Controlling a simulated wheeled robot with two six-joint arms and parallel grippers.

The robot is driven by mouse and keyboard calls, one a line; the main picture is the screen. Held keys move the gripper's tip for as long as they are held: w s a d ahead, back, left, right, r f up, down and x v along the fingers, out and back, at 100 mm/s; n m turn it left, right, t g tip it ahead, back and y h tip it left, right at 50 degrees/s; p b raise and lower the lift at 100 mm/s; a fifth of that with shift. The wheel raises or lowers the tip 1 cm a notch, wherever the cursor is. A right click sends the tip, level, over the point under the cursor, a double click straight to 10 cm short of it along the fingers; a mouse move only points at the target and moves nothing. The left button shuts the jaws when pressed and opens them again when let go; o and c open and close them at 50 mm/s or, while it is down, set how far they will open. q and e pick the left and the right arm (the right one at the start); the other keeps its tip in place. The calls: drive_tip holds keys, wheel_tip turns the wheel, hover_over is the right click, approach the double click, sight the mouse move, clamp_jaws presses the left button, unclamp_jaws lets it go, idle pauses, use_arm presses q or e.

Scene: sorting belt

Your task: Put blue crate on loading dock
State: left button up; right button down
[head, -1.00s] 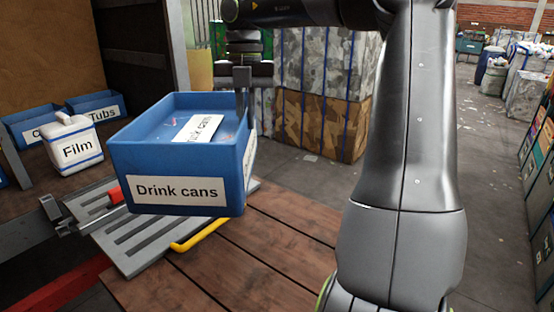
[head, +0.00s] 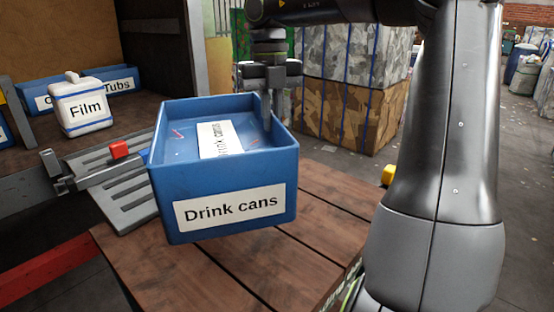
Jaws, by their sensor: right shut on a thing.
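The blue crate (head: 230,180) is labelled "Drink cans" on its front and stands upright over the wooden top (head: 150,270). Lettering that seems to read "loading dock" shows partly on that top's front edge. My right gripper (head: 267,118) comes down from above and is shut on the crate's right rear rim. The crate's underside is hidden, so I cannot tell whether it touches the wood. A second label (head: 219,139) shows inside the crate. My left gripper is not in view.
A grey slotted plate (head: 125,200) with a red block (head: 119,149) lies left of the crate. A white "Film" container (head: 84,105) and a blue "Tubs" bin (head: 120,78) stand behind at left. Stacked bales (head: 350,105) stand behind. Bare wood shows in front of the crate.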

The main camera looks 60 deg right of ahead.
sight(270, 142)
drive_tip(key=n, duration=0.1)
drive_tip(key=a+f+n+b, duration=0.1)
drive_tip(key=f+n+b, duration=0.1)
drive_tip(key=n, duration=0.1)
drive_tip(key=shift+s+a+f, duration=0.25)
drive_tip(key=shift+s+a, duration=0.1)
drive_tip(key=shift+a, duration=0.05)
drive_tip(key=shift+s+a+f+n+h+b, duration=0.15)
drive_tip(key=shift+f+n+b, duration=0.1)
drive_tip(key=shift+n, duration=0.3)
drive_tip(key=shift+s+a+f+n+h+b, duration=0.1)
drive_tip(key=shift+a+f+n+h+b, duration=0.1)
drive_tip(key=shift+n, duration=0.35)
wheel_tip(270, 142, down, 6)
drive_tip(key=shift+w+d+f, duration=0.1)
wheel_tip(270, 142, down, 3)
drive_tip(key=shift+f, duration=0.45)
